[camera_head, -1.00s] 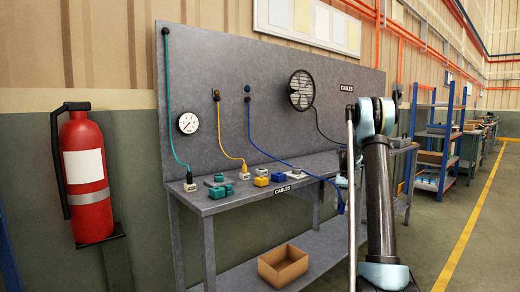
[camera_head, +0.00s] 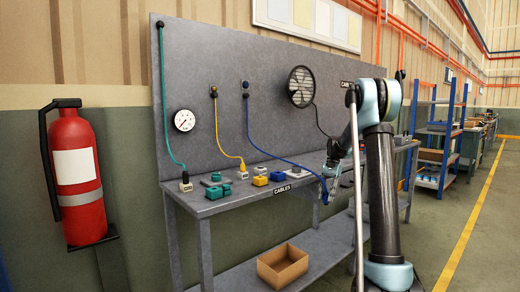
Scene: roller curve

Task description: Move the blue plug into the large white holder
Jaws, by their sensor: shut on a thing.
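My gripper (camera_head: 329,176) is at the front right of the grey bench, around the bench's front edge in the picture. It is shut on the blue plug (camera_head: 324,192) at the end of the blue cable (camera_head: 281,158); the plug is small and partly hidden by the fingers. The cable runs from the back panel down over the bench to my gripper. A pale grey-white block (camera_head: 298,173) on the bench, left of my gripper, may be the large white holder; its details are too small to tell. The plug is apart from it.
On the bench (camera_head: 236,203) are a blue block (camera_head: 278,176), a yellow block (camera_head: 260,181) and teal blocks (camera_head: 215,191). Yellow (camera_head: 229,154) and green (camera_head: 164,100) cables hang from the panel. A cardboard box (camera_head: 283,265) sits on the lower shelf.

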